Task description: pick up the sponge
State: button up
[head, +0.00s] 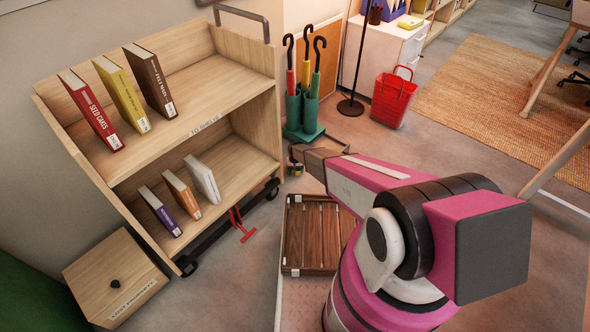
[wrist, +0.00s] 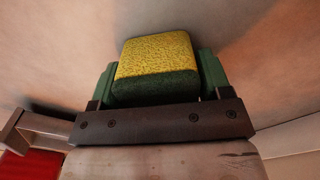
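The sponge (wrist: 157,62), yellow on one face and dark green on the other, sits between the two green fingers of my gripper (wrist: 158,76) in the wrist view. The fingers lie close along its left and right sides with no clear gap, and my gripper looks shut on it. In the head view my gripper (head: 292,156) is at the end of my pink arm, just right of the book cart. The sponge cannot be made out clearly there. Whether it touches a surface beyond cannot be told.
A wooden book cart (head: 215,85) with several books stands at left, a lost property box (head: 115,280) in front of it. A green umbrella stand (head: 303,115), a red basket (head: 392,100) and a white cabinet (head: 385,45) are behind. A slatted wooden crate (head: 312,235) lies below my arm.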

jog(key=c, duration=0.5)
jog(key=shift+r, duration=0.1)
notch_tip(320, 180, up, 10)
jog(key=shift+f, duration=0.1)
